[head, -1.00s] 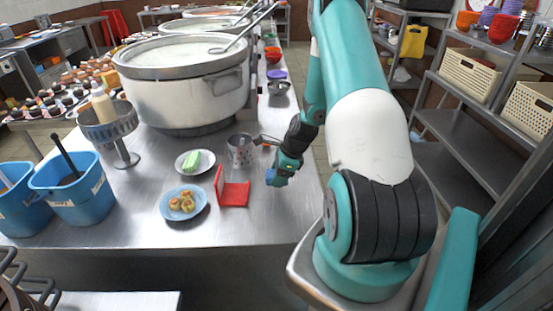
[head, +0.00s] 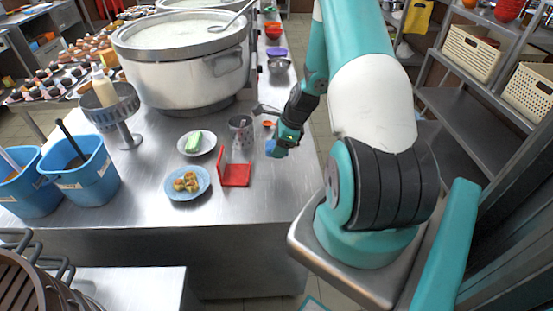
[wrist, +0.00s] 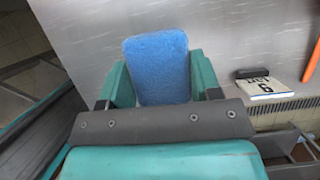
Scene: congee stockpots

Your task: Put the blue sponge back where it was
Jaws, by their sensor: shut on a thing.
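The blue sponge (wrist: 157,65) stands between the two teal fingers of my gripper (wrist: 160,80) in the wrist view, its broad fuzzy face toward the camera. My gripper is shut on it. In the head view my gripper (head: 280,146) is at the right side of the steel counter (head: 250,210), with a small blue bit of the sponge (head: 270,147) showing at its tip. I cannot tell whether the sponge touches the counter. No mark of the sponge's former place is clear.
Left of my gripper are a perforated metal cup (head: 241,133), a red folded stand (head: 236,174), a white plate with a green block (head: 196,143) and a blue plate of food (head: 187,183). A large stockpot (head: 185,75) stands behind. The counter's front right is clear.

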